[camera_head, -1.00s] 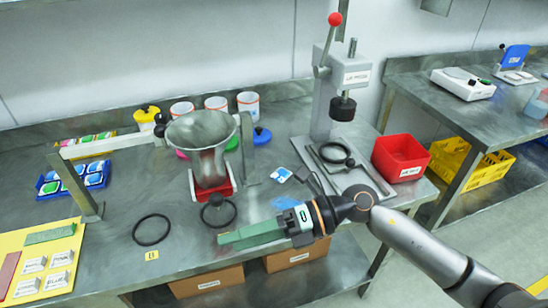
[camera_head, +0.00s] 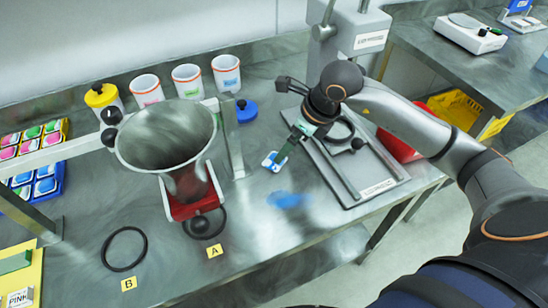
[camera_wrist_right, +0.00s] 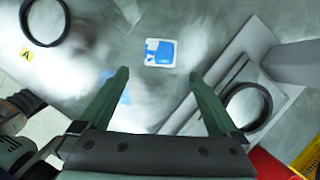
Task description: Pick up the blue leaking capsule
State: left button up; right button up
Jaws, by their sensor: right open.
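The blue leaking capsule (camera_head: 273,161) is a small white square with a blue patch, lying on the steel table right of the steel hopper. It also shows in the right wrist view (camera_wrist_right: 160,52), ahead of and between the fingers. A blue smear (camera_head: 287,200) lies on the table near it. My right gripper (camera_head: 283,155) is just above and beside the capsule, its green fingers pointing down at it. In the right wrist view the gripper (camera_wrist_right: 160,88) is open with nothing between its fingers. My left gripper is not in view.
The steel hopper (camera_head: 168,140) on its red base stands to the left. The press base plate (camera_head: 350,165) with a black ring is close on the right. A blue-lidded pot (camera_head: 246,111) and white cups (camera_head: 226,74) stand behind.

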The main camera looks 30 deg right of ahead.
jog(key=x, duration=0.8)
jog(key=shift+w+a+r+p, duration=0.1)
jog(key=shift+w+a+p, duration=0.05)
jog(key=shift+w+p, duration=0.2)
jog(key=c, duration=1.4)
jog(key=shift+r, duration=0.1)
